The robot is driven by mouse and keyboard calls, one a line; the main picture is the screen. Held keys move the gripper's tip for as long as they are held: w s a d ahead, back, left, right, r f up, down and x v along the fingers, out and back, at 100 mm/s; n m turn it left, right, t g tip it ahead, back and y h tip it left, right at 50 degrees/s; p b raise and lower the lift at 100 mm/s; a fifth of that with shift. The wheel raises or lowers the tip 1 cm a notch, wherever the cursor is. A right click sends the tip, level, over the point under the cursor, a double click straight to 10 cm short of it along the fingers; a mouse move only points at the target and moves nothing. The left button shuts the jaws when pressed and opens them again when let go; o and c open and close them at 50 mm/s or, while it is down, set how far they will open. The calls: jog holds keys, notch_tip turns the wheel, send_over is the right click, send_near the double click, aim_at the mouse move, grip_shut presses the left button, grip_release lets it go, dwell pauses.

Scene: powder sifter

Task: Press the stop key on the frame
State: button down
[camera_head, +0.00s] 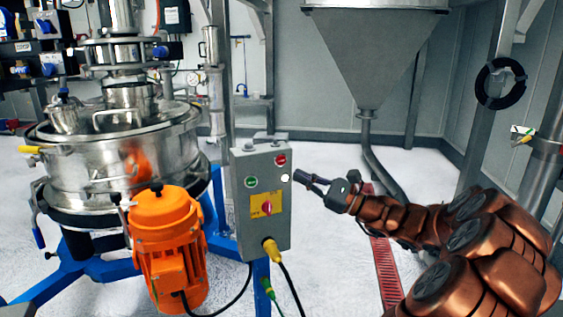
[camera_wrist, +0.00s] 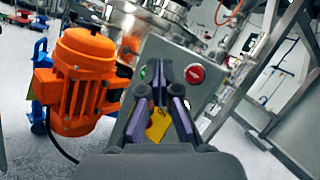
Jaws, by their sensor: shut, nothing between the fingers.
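A grey control box (camera_head: 243,205) is fixed on the blue frame (camera_head: 222,243). On its face are a red key (camera_head: 280,160), a green key (camera_head: 251,182), a small white key or lamp (camera_head: 285,178), and a yellow plate with a red rotary switch (camera_head: 267,207). My gripper (camera_head: 298,177) is shut and empty, just right of the box near its upper right edge. In the wrist view, my gripper's fingers (camera_wrist: 159,68) point at the box, and the red key (camera_wrist: 195,74) lies right of the fingertips. The green key is mostly hidden behind the fingers. Contact with the box cannot be told.
An orange motor (camera_head: 167,245) hangs left of the box, beside the steel sifter vessel (camera_head: 110,165). Cables (camera_head: 284,283) run down below the box. A steel hopper (camera_head: 370,55) stands behind. A red floor grate (camera_head: 385,270) lies under my arm.

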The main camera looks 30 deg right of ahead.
aim_at(281, 160)
jog(key=shift+w+d+p, duration=0.15)
jog(key=shift+w+p, duration=0.2)
jog(key=shift+w, duration=0.9)
jog(key=shift+w+d+p, duration=0.2)
jog(key=shift+w+p, duration=0.1)
jog(key=shift+w, duration=1)
jog(key=shift+w+d+p, duration=0.15)
jog(key=shift+w+p, duration=0.2)
jog(key=shift+w, duration=0.9)
jog(key=shift+w+r, duration=0.1)
jog(key=shift+w+d+p, duration=0.1)
jog(key=shift+w+p, duration=0.2)
jog(key=shift+p, duration=0.1)
jog(key=shift+w+p, duration=0.35)
jog(key=shift+w, duration=0.1)
jog(key=shift+s, duration=0.85)
